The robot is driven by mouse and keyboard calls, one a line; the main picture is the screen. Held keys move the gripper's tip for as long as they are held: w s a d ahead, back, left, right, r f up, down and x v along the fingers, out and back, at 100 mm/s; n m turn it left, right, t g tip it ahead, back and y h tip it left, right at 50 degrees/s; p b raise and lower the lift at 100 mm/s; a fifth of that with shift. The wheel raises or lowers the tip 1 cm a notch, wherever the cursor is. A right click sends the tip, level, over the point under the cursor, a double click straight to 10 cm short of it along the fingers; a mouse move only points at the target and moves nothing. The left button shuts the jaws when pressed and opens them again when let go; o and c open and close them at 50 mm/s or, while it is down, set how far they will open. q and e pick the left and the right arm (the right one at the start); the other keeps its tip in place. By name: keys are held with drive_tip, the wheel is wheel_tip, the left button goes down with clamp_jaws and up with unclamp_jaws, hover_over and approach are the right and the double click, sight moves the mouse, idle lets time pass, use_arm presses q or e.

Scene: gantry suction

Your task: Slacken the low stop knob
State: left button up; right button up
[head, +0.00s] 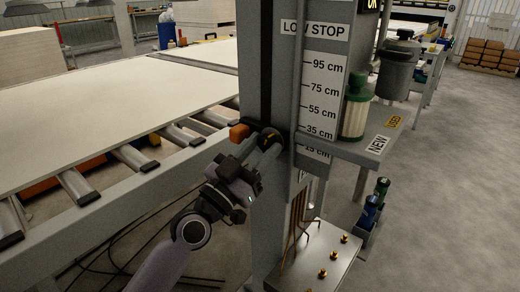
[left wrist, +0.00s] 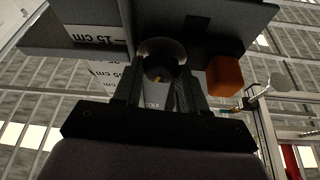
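The low stop knob (head: 268,138) is a dark round part on the upright grey post, below the LOW STOP label (head: 313,29) and close to the lower end of its cm scale. In the left wrist view the knob (left wrist: 162,60) shows as a round end at the fingertips. My left gripper (head: 252,162) is right at it, from the lower left. Its two fingers (left wrist: 160,92) stand apart, one to each side of the knob's lower part. Whether they press on it is unclear. An orange block (head: 239,132) sits beside the knob. My right gripper is out of view.
A roller conveyor (head: 120,155) with a large pale board (head: 110,95) lies to the left. A shelf (head: 365,146) with a green-topped jar (head: 356,105) juts out right of the post. A metal box (head: 318,258) with brass studs is below.

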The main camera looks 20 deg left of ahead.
use_arm(q)
drive_tip(key=shift+c, duration=0.4)
drive_tip(key=shift+n+p, duration=0.3)
drive_tip(key=n+y+p, duration=0.1)
drive_tip(key=n+p, duration=0.1)
drive_tip(key=n+t+y+p, duration=0.1)
drive_tip(key=n, duration=0.1)
drive_tip(key=shift+r+n+y+p, duration=0.2)
drive_tip(key=shift+n+y+p, duration=0.1)
drive_tip(key=shift+p, duration=0.1)
drive_tip(key=n+y+p, duration=0.1)
drive_tip(key=n, duration=0.1)
drive_tip(key=n+y+p, duration=0.1)
drive_tip(key=n+p, duration=0.1)
drive_tip(key=shift+d+f+n, duration=0.1)
drive_tip(key=shift+f+n, duration=0.05)
drive_tip(key=shift+n, duration=0.15)
drive_tip(key=shift+y+p, duration=0.3)
drive_tip(key=shift+y, duration=0.1)
drive_tip(key=o, duration=1.1)
drive_tip(key=shift+c, duration=0.2)
